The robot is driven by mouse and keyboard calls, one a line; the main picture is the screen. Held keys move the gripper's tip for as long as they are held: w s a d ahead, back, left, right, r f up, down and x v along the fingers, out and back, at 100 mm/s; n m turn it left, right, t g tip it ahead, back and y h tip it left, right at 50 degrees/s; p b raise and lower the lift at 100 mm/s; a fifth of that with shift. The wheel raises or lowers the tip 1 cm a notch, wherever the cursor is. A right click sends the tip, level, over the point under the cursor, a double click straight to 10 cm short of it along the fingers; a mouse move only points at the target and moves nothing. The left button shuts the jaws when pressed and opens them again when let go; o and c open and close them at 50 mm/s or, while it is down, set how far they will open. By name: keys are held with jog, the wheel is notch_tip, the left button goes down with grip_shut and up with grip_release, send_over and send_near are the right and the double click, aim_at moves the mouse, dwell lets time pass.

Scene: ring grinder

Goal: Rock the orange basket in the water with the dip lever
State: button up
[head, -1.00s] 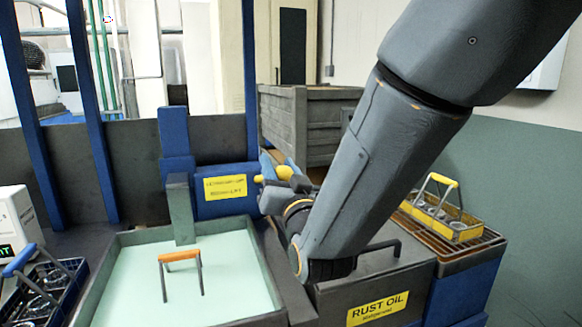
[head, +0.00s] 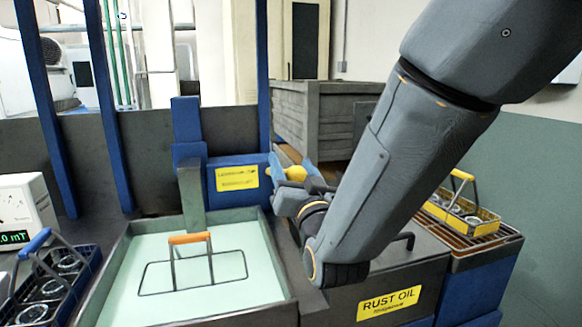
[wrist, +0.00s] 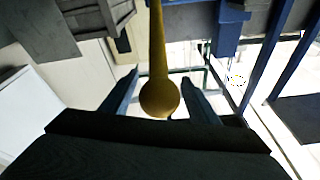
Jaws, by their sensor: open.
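The orange-handled basket (head: 190,238) is in the tank of pale green water (head: 240,275). Its handle and thin dark rim show at the surface; the rest is hidden under water. The dip lever's yellow knob (head: 295,173) is at the blue box right of the tank's back. In the wrist view the yellow lever rod ends in a round knob (wrist: 160,98). My gripper (head: 290,180) is open at the knob. Its two fingers (wrist: 162,88) stand on either side of the knob with gaps visible.
A blue basket (head: 50,280) holding rings stands left of the tank. The rust oil tank (head: 345,300) is on the right, with a yellow basket (head: 460,215) on a rack behind it. A grey crate (head: 310,115) stands behind my arm.

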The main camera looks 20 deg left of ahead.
jog(key=b+v, duration=0.1)
jog(key=v, duration=0.6)
jog(key=shift+s+d, duration=0.2)
jog(key=shift+s, duration=0.1)
